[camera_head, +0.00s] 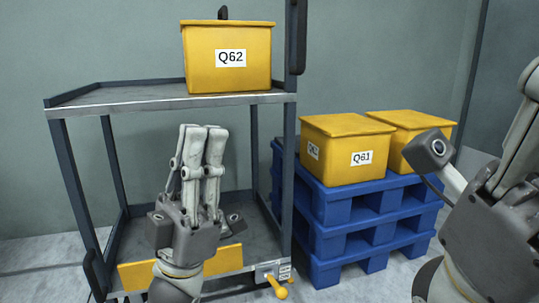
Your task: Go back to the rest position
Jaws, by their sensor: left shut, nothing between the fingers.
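My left gripper (205,130) points upward in front of the cart's open space, below the upper shelf. Its fingers are together with nothing between them. My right gripper (518,125) is at the right edge, cut off by the frame, so its fingertips do not show clearly. A yellow box labelled Q62 (228,75) stands upright on the upper shelf of a grey metal cart (120,97). It is above and apart from my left gripper.
A yellow box labelled Q61 (335,170) and another yellow box (405,122) stand on stacked blue pallets (345,240) right of the cart. A yellow strip (140,275) and a yellow lever (278,289) are low on the cart. A grey wall (380,60) stands behind.

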